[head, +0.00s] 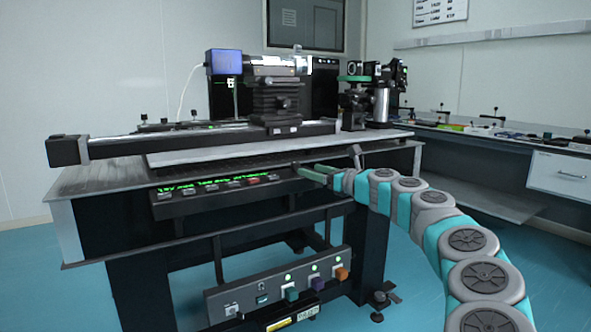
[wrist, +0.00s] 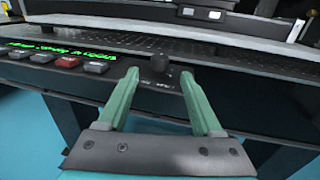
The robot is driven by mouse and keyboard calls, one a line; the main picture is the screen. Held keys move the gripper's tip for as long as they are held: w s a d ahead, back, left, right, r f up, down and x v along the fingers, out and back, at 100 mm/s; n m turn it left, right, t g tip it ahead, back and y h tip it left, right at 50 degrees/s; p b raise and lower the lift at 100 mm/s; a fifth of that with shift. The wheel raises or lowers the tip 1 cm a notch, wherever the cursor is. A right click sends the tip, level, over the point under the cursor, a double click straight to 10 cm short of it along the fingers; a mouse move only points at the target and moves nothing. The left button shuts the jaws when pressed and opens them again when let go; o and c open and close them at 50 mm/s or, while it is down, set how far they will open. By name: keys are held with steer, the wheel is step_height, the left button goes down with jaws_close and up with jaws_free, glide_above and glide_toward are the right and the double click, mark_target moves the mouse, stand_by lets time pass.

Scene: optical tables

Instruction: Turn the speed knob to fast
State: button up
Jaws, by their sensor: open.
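The speed knob looks to be the dark round knob (wrist: 160,63) on the front of the control panel. In the wrist view it sits between and just beyond my fingertips, and the setting it points to is too small to read. My gripper (wrist: 161,73) is open, with a green finger on each side of the knob; I cannot tell whether they touch it. In the head view my gripper (head: 315,172) is at the right end of the control panel (head: 222,190), and the knob is hidden there.
The panel has several grey buttons, a red button (wrist: 68,62) and green lit text left of my gripper. The optical table (head: 100,181) carries a rail (head: 200,141) and instruments above. A lower box (head: 240,298) with coloured plugs hangs below. Open floor lies at right.

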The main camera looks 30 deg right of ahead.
mark_target(299, 167)
steer(key=x, duration=0.5)
steer(key=shift+a+p, duration=0.1)
steer(key=shift+p, duration=0.2)
steer(key=shift+x, duration=0.8)
steer(key=shift+w+a, duration=0.1)
steer(key=shift+w, duration=0.45)
steer(key=shift+c, duration=0.2)
jaws_close()
